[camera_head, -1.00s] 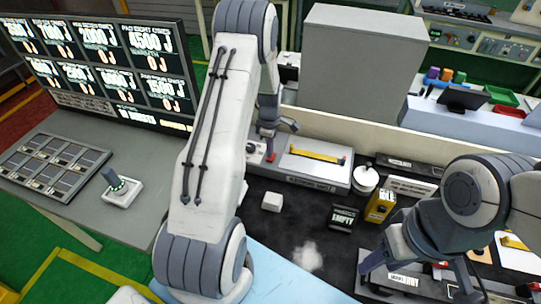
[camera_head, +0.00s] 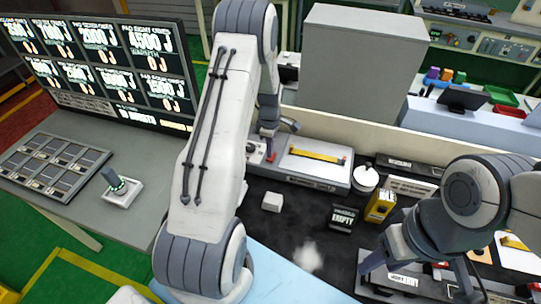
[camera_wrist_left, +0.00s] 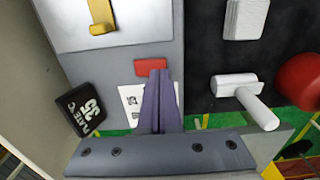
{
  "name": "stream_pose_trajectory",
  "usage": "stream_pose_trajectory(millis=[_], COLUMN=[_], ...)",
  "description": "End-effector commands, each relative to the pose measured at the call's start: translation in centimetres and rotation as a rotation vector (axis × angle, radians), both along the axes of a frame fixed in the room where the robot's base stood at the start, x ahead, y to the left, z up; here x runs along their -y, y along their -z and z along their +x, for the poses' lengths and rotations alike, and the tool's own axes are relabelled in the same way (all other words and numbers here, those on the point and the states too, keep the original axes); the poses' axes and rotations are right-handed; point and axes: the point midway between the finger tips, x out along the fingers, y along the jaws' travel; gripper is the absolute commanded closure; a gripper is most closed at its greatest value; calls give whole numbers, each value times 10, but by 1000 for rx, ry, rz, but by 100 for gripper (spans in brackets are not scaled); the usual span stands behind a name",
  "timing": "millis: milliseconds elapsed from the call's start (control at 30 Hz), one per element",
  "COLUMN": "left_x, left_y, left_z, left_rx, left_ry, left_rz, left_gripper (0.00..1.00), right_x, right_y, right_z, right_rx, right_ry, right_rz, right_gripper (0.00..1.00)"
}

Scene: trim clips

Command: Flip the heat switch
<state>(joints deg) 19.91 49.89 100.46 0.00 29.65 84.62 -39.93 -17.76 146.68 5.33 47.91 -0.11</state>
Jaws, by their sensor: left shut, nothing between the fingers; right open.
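The heat switch appears to be the small red rocker (camera_wrist_left: 152,67) on a grey panel beside a white label in the left wrist view. In the head view a small red spot (camera_head: 271,157) shows at the left end of the grey heating unit (camera_head: 312,181). My left gripper (camera_head: 267,152) is shut and empty, pointing down at that end. In the left wrist view its closed fingertips (camera_wrist_left: 159,74) are right at the red rocker's edge; I cannot tell whether they touch. My right gripper (camera_head: 420,282) is open above the front right of the bench.
A yellow bar (camera_head: 316,155) lies on the unit's white top. A white pot (camera_head: 365,178) stands at its right. A white block (camera_head: 272,202) and a black EMPTY sign (camera_head: 343,217) sit on the dark mat. A black plate tag (camera_wrist_left: 83,108) is left of the fingers.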

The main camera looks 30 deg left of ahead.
Motion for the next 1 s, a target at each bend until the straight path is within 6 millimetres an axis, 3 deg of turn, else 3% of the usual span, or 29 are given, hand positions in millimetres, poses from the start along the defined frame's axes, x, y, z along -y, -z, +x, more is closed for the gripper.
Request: stream_pose_trajectory(millis=[1000], left_x=[0], left_y=[11], left_z=[0], left_rx=[0], left_ry=[0], left_rz=[0], left_gripper=[100], right_x=[0], right_y=[8], right_z=[0], right_rx=[0], right_ry=[0], right_rz=[0], right_gripper=[50])
